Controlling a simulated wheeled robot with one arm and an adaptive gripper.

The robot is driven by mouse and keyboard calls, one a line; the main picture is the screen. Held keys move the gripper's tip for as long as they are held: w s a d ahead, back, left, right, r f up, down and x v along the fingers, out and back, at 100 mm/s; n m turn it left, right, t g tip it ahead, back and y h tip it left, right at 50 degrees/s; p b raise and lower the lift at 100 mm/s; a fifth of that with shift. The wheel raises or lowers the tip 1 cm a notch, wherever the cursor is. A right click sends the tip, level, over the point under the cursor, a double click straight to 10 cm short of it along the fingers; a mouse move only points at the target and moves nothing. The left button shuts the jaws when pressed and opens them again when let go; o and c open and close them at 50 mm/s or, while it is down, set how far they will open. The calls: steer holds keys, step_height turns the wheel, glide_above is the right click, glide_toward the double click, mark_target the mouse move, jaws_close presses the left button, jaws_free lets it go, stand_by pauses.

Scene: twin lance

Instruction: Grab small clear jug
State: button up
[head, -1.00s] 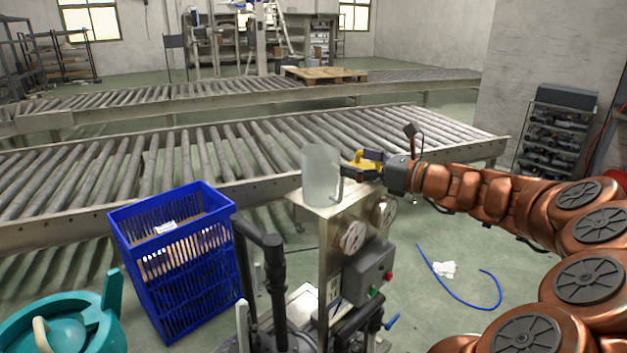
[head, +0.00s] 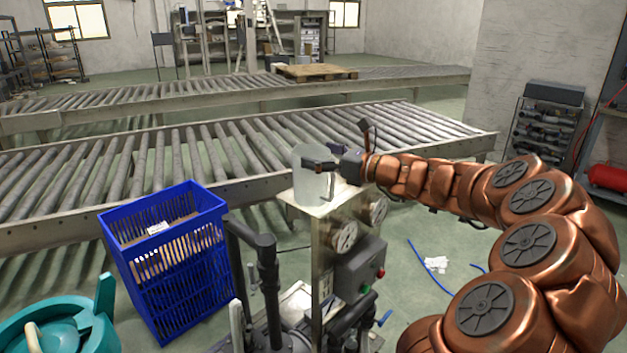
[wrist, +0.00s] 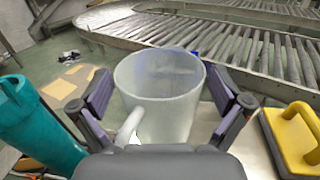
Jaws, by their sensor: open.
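The small clear jug (head: 313,180) is a frosted, see-through cup standing upright on the metal top of a machine stand. It also fills the middle of the wrist view (wrist: 165,95), with its handle (wrist: 130,125) toward the lower left. My gripper (head: 325,160) is at the jug's upper right in the head view. In the wrist view my gripper (wrist: 163,110) is open, with one finger on each side of the jug. A gap shows beside the left finger; contact on the right cannot be told.
A yellow-handled tool (wrist: 292,135) lies right of the jug. A teal container (wrist: 30,125) is at the left. The stand (head: 332,215) carries gauges and a grey control box (head: 360,268). A blue crate (head: 170,260) stands left. Roller conveyors (head: 230,160) run behind.

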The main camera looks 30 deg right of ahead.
steer(key=c, duration=1.2)
steer(key=shift+c, duration=0.2)
